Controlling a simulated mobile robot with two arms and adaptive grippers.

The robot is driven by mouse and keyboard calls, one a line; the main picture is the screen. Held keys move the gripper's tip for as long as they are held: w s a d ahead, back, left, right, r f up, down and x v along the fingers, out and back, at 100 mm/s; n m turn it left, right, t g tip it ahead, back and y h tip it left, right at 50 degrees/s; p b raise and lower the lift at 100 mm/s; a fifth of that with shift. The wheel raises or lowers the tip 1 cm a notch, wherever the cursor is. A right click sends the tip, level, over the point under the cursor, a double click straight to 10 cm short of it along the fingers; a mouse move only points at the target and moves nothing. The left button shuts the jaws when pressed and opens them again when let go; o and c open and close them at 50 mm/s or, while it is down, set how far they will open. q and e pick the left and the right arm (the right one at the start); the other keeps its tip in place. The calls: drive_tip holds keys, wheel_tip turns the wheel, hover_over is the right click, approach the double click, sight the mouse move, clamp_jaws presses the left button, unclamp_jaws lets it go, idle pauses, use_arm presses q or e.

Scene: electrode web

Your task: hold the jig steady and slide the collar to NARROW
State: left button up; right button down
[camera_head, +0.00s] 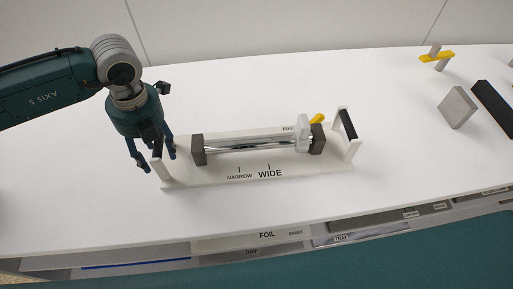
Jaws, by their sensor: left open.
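The jig is a pale base plate (215,179) on the white table, with upright handles at both ends. Its left handle (158,168) and right handle (347,125) stand beyond dark end blocks. Shiny rods (250,143) run between the blocks. A light grey collar-like piece (302,131) sits at the rods' right end, beside a yellow lever (317,118). It is right of the NARROW (240,177) and WIDE (270,174) marks. My left gripper (157,162) points down, open, its fingers on either side of the left handle; contact cannot be told. My right gripper is out of view.
A yellow piece with a grey post (436,57), a grey block (457,107) and a black bar (492,108) lie at the right. Labelled bins (267,235) run below the table's front edge. The table between the jig and grey block is clear.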

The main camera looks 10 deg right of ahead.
use_arm(q)
clamp_jaws()
drive_tip(key=shift+w+d+r, duration=0.15)
drive_tip(key=shift+r, duration=0.1)
drive_tip(key=shift+f, duration=0.15)
drive_tip(key=shift+s+f, duration=0.2)
idle(0.3)
drive_tip(key=shift+r, duration=0.1)
idle(0.7)
